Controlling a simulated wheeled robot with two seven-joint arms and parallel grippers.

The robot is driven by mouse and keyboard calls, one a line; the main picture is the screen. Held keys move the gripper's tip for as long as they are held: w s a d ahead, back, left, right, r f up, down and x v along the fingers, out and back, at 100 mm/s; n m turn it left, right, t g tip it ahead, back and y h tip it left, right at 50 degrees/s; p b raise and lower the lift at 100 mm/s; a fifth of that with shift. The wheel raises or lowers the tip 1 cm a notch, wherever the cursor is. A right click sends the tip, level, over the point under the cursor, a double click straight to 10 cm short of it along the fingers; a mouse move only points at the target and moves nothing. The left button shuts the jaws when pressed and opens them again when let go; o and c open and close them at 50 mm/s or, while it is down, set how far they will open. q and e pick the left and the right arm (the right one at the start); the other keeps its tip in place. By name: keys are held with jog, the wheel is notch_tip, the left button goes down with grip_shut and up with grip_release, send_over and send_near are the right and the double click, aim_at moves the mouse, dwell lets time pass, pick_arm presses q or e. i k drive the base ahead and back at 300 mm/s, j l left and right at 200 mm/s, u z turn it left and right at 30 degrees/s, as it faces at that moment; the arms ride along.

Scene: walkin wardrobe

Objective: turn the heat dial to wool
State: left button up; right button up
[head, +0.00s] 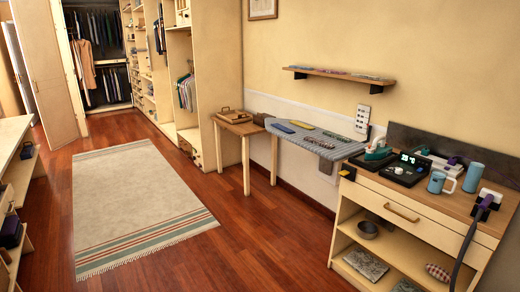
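A black station with a small lit display (407,158) stands on the wooden cabinet top at the right of the head view. A green and white iron (378,150) sits at its left. The station's top carries small knobs or buttons, too small to tell which is the heat dial or where it points. No "wool" marking can be read. Neither of my grippers is in view.
Two blue mugs (472,178) and a purple-handled device (486,202) with a dark hose stand right of the station. A grey ironing board (345,152) holds several small items. A striped rug (140,200) lies on open floor at left.

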aim_at(399, 171)
jog(key=i+j+z, duration=0.15)
jog(key=i+z, duration=0.15)
jog(key=i, duration=0.25)
jog(key=i+j+z, duration=0.35)
jog(key=i, duration=0.15)
jog(key=i+j+z, duration=0.3)
jog(key=i+j, duration=0.1)
jog(key=i, duration=0.1)
